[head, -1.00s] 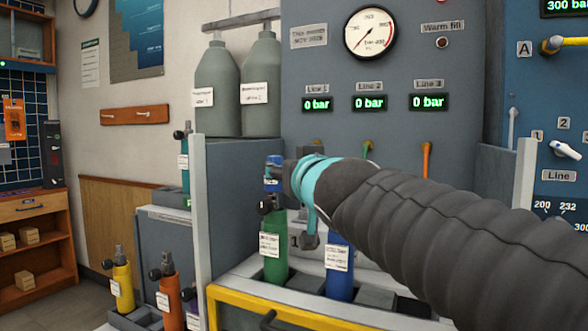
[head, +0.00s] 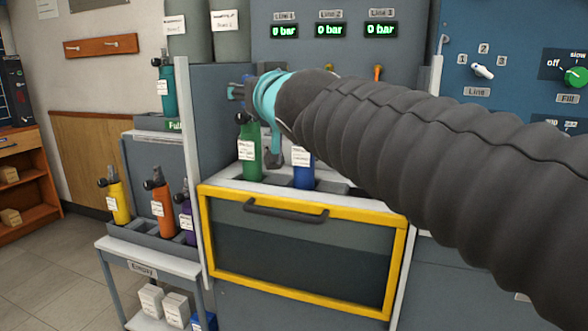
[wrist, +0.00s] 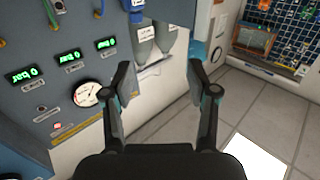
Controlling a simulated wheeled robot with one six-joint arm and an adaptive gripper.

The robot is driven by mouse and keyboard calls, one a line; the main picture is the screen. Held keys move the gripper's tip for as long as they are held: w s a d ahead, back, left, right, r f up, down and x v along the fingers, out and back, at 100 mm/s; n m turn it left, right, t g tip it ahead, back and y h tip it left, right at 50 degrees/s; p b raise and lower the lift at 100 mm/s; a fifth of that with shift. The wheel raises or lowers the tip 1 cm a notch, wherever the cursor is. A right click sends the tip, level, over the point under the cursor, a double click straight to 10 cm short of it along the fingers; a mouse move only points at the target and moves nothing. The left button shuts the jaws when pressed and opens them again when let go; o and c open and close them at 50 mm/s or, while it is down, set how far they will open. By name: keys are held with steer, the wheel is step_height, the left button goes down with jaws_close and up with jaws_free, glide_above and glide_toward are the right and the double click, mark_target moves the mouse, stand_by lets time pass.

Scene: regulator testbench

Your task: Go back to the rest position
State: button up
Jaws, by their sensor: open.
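My gripper (head: 240,92) is raised in front of the grey panel, above the green cylinder (head: 250,152) and the blue cylinder (head: 303,168). In the head view my dark sleeved arm reaches in from the right and hides part of the panel; the fingers are small and partly hidden. In the wrist view my gripper (wrist: 160,74) has its two fingers wide apart, with nothing between them. The green and blue cylinders stand upright in the rack above the yellow-framed drawer (head: 300,197).
Yellow (head: 119,203), orange (head: 159,210) and purple cylinders stand in a lower tray at left. A teal cylinder (head: 168,90) stands on the shelf above. A grey upright divider is close to my gripper. Three line displays read 0 bar. Floor is open at lower left.

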steer(key=s+d+f+g+h, duration=0.3)
steer(key=d+f, duration=0.1)
steer(key=f, duration=0.6)
steer(key=s+d+f+g+h, duration=0.2)
steer(key=s+d+f+g, duration=0.15)
steer(key=f, duration=0.75)
steer(key=s+d+f+m+g+h, duration=0.2)
steer(key=s+d+f+m+g, duration=0.2)
steer(key=s+d+f, duration=1.1)
steer(key=shift+s+f+m, duration=0.3)
steer(key=shift+s+f, duration=0.4)
steer(key=shift+s, duration=0.8)
